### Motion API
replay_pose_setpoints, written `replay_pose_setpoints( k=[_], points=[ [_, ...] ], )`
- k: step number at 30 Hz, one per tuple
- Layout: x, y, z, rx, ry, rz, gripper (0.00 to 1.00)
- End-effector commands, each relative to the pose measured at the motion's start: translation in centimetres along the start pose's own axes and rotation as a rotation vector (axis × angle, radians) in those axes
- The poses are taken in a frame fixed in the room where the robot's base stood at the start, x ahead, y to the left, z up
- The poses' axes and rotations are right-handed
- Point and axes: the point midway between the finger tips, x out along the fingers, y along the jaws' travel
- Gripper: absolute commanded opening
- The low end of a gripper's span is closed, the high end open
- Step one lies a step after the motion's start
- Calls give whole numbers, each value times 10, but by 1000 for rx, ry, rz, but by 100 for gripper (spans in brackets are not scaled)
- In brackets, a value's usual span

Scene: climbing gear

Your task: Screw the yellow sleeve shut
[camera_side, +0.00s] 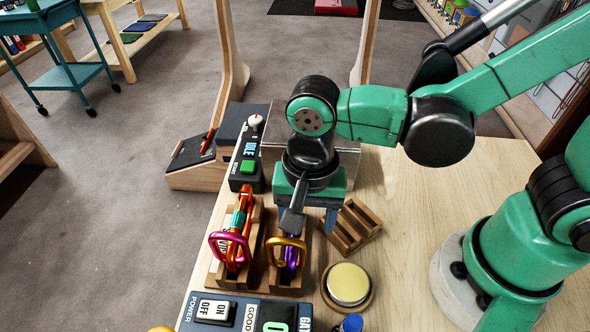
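A gold and purple carabiner (287,243) stands in a wooden holder (285,284) near the middle of the table's left side. I cannot make out a yellow sleeve; that carabiner's upper part is hidden behind my gripper. My gripper (312,222) points down just over the back of this holder. Its two dark fingers show apart, the left one in front of the carabiner's top. I cannot see whether either finger touches it. A second carabiner, magenta and orange with a teal part (238,219), stands in another wooden holder (216,270) to the left.
A slatted wooden block (351,228) lies right of my gripper. A round cream-topped piece (348,284) sits in front of it. A control box with a green button (248,166) stands behind; a switch panel (238,313) lies in front. The table's right middle is clear.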

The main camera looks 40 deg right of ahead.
Motion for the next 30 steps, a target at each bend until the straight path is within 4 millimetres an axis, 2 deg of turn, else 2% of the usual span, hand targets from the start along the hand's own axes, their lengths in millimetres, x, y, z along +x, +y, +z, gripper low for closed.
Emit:
replay_pose_setpoints(
  k=[15, 30],
  points=[
    [18, 0, 0, 0, 0, 0, 58],
    [19, -2, 0, 0, 0, 1, 58]
  ],
)
